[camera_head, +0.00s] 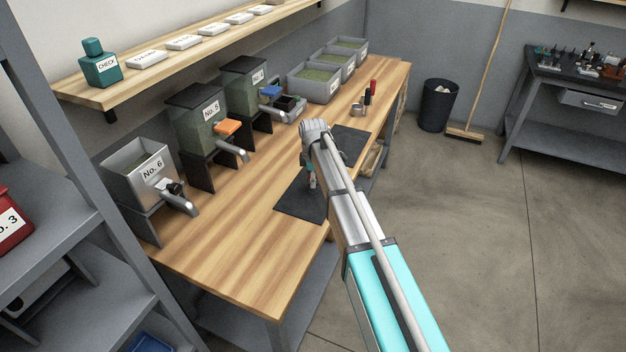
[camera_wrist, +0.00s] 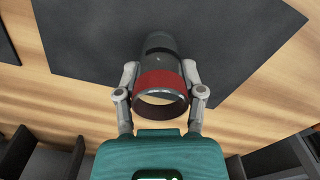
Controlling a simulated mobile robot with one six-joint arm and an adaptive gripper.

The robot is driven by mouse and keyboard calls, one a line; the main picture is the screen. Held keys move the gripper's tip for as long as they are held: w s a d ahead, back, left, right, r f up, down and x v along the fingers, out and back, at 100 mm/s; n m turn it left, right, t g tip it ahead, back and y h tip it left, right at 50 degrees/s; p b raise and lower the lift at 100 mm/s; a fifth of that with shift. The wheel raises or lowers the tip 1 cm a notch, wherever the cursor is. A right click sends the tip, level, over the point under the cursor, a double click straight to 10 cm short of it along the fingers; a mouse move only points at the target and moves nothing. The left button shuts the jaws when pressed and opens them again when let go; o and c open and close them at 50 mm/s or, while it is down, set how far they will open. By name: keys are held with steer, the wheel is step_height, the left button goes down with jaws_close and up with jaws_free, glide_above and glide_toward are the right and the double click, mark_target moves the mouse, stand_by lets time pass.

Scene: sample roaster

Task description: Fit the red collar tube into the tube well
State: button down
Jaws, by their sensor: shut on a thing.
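The red collar tube (camera_wrist: 162,82) is in my gripper (camera_wrist: 159,88) in the wrist view. Its open end with the red collar faces the camera, and its dark grey body points away toward the mat. One finger presses on each side of it. In the head view my gripper (camera_head: 312,180) is over the dark mat on the bench, mostly hidden behind my arm, and I cannot make out the tube there. I cannot pick out the tube well in either view. Whether the tube's far end touches anything is not clear.
The dark mat (camera_head: 297,201) lies on the wooden bench (camera_head: 237,234). Hoppers No. 6 (camera_head: 145,182) and No. 5 (camera_head: 203,128) line the bench's wall side. A red-topped item (camera_head: 373,88) and a small metal cup (camera_head: 357,109) stand beyond the mat. The near bench top is clear.

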steer(key=shift+r+p, duration=0.4)
steer(key=shift+r+p, duration=1.2)
steer(key=shift+r, duration=0.05)
steer(key=s+d+r+p, duration=0.3)
steer(key=s+r+p, duration=0.6)
steer(key=s, duration=0.4)
steer(key=shift+s+d+r+p, duration=0.15)
steer(key=shift+d+r+p, duration=0.15)
steer(key=shift+d, duration=0.1)
steer(key=shift+s, duration=0.1)
stand_by(0.5)
steer(key=shift+f, duration=0.15)
stand_by(1.1)
